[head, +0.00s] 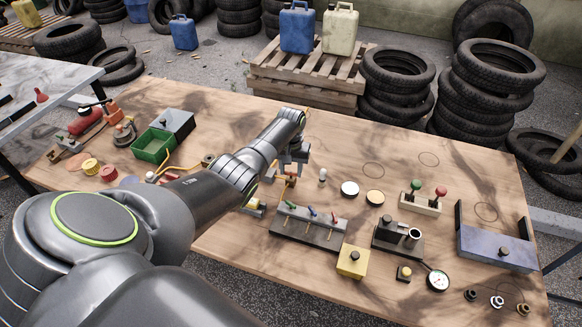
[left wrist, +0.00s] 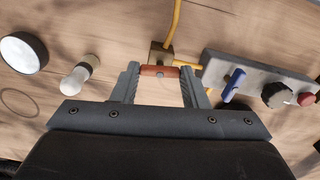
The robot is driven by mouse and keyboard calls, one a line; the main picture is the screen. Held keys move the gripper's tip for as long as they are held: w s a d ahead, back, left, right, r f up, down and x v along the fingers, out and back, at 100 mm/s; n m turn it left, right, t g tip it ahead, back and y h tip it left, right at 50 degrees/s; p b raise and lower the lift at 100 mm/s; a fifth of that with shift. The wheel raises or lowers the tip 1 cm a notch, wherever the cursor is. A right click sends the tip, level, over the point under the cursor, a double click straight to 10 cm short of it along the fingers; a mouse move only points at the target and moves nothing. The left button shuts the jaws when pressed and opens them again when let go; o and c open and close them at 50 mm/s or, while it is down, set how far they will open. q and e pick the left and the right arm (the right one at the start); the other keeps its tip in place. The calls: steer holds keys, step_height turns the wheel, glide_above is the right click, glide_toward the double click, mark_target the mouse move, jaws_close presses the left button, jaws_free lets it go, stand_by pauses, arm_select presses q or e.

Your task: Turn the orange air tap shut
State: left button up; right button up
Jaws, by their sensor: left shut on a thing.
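The orange air tap (head: 290,181) is on the wooden bench, partly covered by my left gripper in the head view. In the left wrist view its orange handle (left wrist: 158,71) lies crosswise between my two fingertips, over a small brass body (left wrist: 161,54) with yellow hose running from it. My left gripper (head: 294,163) is over the tap from above. In the left wrist view the gripper (left wrist: 159,76) is shut on the orange handle, a finger at each end. My right gripper is not in view.
A grey panel with coloured levers (head: 308,233) stands just in front of the tap. A white-topped peg (left wrist: 80,76) stands close beside it. A yellow box with a black knob (head: 352,262) and a gauge (head: 437,280) are to the right. Bare wood lies behind the tap.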

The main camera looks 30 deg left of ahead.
arm_select(q)
steer(key=shift+r+m, duration=0.1)
steer(key=shift+m, duration=0.5)
steer(key=shift+w, duration=0.1)
steer(key=o, duration=1)
step_height(320, 180, up, 17)
steer(key=shift+r+b, duration=0.2)
steer(key=shift+b, duration=0.25)
